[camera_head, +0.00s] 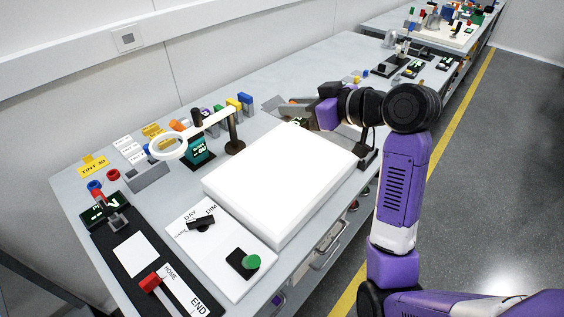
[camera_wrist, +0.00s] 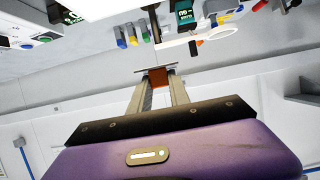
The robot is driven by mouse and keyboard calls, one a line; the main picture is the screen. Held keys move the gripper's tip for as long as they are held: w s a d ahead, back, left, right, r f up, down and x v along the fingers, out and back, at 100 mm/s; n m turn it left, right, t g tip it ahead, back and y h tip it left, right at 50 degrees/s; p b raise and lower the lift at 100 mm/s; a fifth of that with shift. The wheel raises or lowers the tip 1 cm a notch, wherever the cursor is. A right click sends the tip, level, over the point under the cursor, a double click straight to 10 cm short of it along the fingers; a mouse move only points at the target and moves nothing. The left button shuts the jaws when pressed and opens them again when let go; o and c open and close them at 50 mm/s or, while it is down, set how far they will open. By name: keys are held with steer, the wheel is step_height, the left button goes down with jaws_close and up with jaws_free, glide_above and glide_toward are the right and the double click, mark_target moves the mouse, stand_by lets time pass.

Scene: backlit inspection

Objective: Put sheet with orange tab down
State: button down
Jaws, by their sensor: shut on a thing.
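My gripper (camera_wrist: 158,82) is shut on an orange-brown tab (camera_wrist: 160,76) in the wrist view. The sheet with the tab shows there only as a thin dark strip, nearly edge-on, at the fingertips. In the head view my gripper (camera_head: 290,111) is over the far edge of the bright white light panel (camera_head: 285,178), near its back corner. A grey flat piece (camera_head: 272,103) shows by the fingertips; I cannot tell whether it is the held sheet.
A control plate (camera_head: 222,247) with a green knob (camera_head: 251,262) lies in front. The panel top looks bare.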

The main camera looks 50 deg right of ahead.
mark_target(293, 173)
step_height(293, 173, down, 18)
steer(key=shift+s+b, duration=0.1)
steer(key=shift+b, duration=0.35)
steer(key=shift+f, duration=0.15)
steer(key=c, duration=1.2)
jaws_free()
steer(key=shift+c, duration=0.2)
steer(key=shift+s+r, duration=0.1)
steer(key=shift+r, duration=0.1)
steer(key=v, duration=1.1)
steer(key=shift+s+r+b, duration=0.2)
steer(key=shift+s+b, duration=0.15)
